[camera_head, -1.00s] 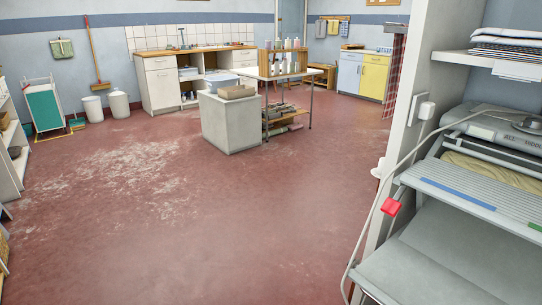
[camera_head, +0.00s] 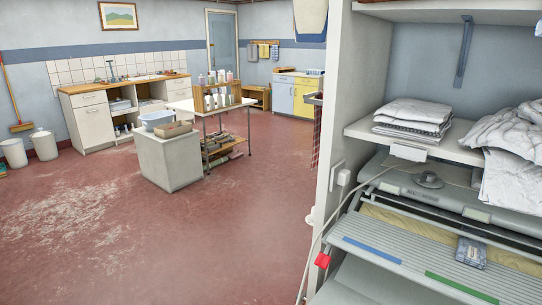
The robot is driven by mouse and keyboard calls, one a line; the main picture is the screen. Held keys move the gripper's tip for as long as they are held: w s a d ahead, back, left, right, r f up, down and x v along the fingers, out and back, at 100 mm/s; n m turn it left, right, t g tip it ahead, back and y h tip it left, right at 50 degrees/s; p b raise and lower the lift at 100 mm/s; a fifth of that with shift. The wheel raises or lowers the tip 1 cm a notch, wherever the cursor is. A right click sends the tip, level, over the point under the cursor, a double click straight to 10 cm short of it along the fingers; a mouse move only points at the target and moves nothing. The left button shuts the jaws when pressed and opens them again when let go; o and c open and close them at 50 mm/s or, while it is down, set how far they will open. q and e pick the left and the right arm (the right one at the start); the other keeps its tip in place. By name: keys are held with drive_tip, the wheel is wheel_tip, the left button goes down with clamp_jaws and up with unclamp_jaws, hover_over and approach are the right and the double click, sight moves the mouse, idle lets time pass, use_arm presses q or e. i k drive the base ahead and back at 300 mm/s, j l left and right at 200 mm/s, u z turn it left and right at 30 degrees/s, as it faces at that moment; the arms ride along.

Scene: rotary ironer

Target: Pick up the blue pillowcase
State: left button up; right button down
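I cannot make out a blue pillowcase in this view. Folded white and pale grey cloths (camera_head: 411,116) are stacked on the shelf at the right, above the ironer. A crumpled white cloth (camera_head: 508,150) lies at the right end of that shelf and hangs over its edge. The rotary ironer (camera_head: 440,190) stands below, with a slatted feed board (camera_head: 405,250) that carries a blue strip (camera_head: 372,249) and a green strip (camera_head: 460,288). Neither of my grippers is in view.
The shelf (camera_head: 460,150) and its upright panel (camera_head: 350,110) rise at the right. A grey block (camera_head: 168,162) and a white table (camera_head: 205,105) stand mid-room. The red floor (camera_head: 200,240) ahead is clear.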

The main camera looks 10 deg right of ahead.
sight(470, 252)
drive_tip(key=z, duration=1.8)
